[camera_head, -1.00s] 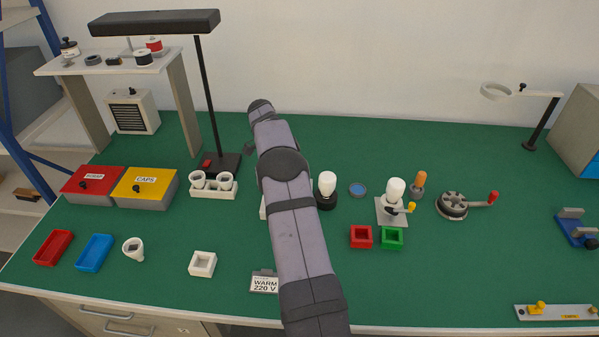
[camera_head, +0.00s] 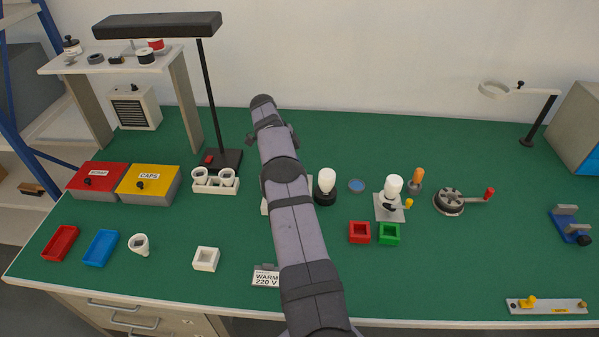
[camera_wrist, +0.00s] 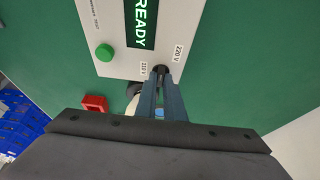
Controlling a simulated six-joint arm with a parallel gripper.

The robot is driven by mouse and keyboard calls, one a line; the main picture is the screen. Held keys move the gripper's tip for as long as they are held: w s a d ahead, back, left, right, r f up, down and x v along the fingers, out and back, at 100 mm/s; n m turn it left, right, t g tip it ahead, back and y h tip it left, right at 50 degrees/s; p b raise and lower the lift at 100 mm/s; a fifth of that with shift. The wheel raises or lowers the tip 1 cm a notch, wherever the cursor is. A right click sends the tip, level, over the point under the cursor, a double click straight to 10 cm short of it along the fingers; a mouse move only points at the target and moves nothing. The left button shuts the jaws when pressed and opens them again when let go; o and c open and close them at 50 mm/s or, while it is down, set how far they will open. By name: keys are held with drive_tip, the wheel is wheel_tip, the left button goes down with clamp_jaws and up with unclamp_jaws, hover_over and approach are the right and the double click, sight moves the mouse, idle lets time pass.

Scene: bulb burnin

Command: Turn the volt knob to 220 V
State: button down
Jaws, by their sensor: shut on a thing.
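The volt knob (camera_wrist: 161,69) is small and dark, on the lower edge of a white panel (camera_wrist: 175,20) in the wrist view. A 110 V label (camera_wrist: 144,68) is on its left and a 220 V label (camera_wrist: 178,54) on its right. My gripper (camera_wrist: 161,82) is shut on the knob. The fingers hide much of it, so I cannot tell which label it points to. In the head view my arm covers the gripper, the knob and most of the white unit (camera_head: 265,208). A card reading WARM 220 V (camera_head: 266,278) stands at the front.
The panel has a green READY display (camera_wrist: 142,20) and a green button (camera_wrist: 104,52). A bulb in a black holder (camera_head: 325,186) stands close right of my arm. Red (camera_head: 359,232) and green (camera_head: 389,233) square holders are nearby.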

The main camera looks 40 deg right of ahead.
drive_tip(key=c, duration=1.9)
unclamp_jaws()
drive_tip(key=shift+o, duration=0.2)
drive_tip(key=shift+r, duration=0.6)
wheel_tip(320, 180, up, 9)
drive_tip(key=p, duration=0.4)
drive_tip(key=shift+f, duration=0.1)
